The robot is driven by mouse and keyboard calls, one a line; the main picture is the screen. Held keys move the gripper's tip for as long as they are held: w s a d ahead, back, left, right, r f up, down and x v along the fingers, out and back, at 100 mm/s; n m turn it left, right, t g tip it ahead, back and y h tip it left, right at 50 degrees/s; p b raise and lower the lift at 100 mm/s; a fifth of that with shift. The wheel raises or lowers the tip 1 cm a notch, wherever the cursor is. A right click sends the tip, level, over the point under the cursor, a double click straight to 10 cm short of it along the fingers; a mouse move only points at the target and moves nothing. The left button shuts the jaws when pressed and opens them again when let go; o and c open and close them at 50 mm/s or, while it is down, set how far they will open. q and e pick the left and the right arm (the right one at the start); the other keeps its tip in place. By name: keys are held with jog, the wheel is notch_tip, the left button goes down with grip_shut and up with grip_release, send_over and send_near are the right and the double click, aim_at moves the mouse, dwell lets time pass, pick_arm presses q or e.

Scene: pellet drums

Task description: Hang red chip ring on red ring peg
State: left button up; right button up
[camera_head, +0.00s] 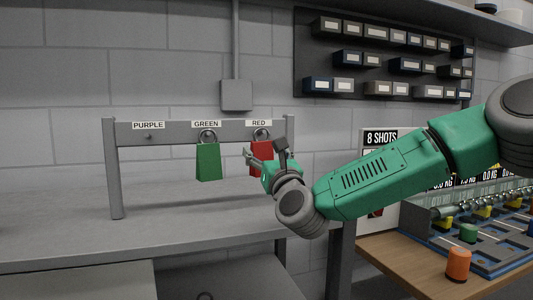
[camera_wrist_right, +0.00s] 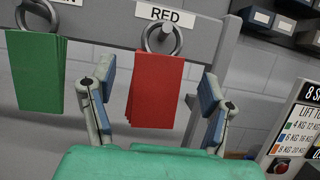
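The red chip ring (camera_wrist_right: 155,88), a stack of red chips on a metal ring, hangs below the RED label on the grey rail; it shows partly behind my gripper in the head view (camera_head: 262,146). The red ring peg (camera_wrist_right: 178,40) shows at its metal ring, which appears to hang on it. My right gripper (camera_wrist_right: 155,105) is open, one finger on each side of the red chips, with gaps visible between. It also shows in front of the rail in the head view (camera_head: 265,160). My left gripper is not in view.
A green chip ring (camera_head: 208,161) hangs under the GREEN label, left of the red one. The purple peg (camera_head: 149,136) is bare. The grey bench (camera_head: 170,235) below is clear. A wooden table (camera_head: 400,250) with a blue rack and coloured drums stands at right.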

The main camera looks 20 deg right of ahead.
aim_at(271, 232)
jog(key=shift+s+r, duration=0.1)
